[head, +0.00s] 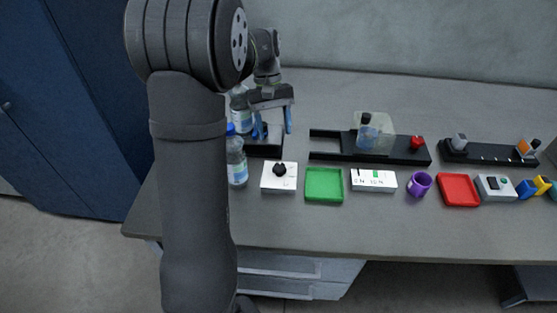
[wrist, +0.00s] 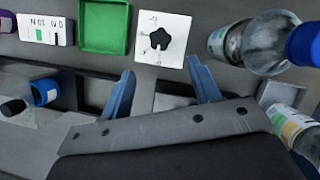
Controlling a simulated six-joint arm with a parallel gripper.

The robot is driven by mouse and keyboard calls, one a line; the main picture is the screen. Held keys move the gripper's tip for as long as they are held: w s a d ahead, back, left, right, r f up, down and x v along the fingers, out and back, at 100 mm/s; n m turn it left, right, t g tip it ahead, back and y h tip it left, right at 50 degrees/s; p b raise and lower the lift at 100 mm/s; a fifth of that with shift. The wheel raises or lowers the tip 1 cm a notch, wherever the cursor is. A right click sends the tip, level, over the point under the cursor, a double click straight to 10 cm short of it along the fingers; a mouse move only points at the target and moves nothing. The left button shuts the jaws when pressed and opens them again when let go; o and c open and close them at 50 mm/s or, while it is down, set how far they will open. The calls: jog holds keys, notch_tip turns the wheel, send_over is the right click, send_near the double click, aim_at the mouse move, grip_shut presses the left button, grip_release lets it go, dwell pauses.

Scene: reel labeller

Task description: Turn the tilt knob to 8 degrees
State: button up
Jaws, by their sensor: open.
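The tilt knob (head: 281,169) is a black lobed knob on a white square plate (head: 269,185) on the bench, left of the green tray. In the wrist view the knob (wrist: 158,40) sits on its white plate (wrist: 176,22), with small markings on the plate's left part. I cannot read which mark the knob points to. My gripper (head: 273,130) is above the bench, behind the knob plate, with its two blue fingers apart and nothing between them. In the wrist view the fingertips of my gripper (wrist: 160,68) lie short of the plate, and the knob is beyond them, untouched.
Clear bottles (head: 236,158) with blue caps stand close to the left of the plate. A green tray (head: 324,198) lies to its right, then a white labelled box (head: 373,187), a purple mug (head: 419,184) and a red tray (head: 458,203). A black rail (head: 340,157) runs behind. The bench front is clear.

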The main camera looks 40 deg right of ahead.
aim_at(279, 167)
jog(key=x, duration=1)
jog(key=shift+f, duration=0.1)
jog(key=c, duration=1)
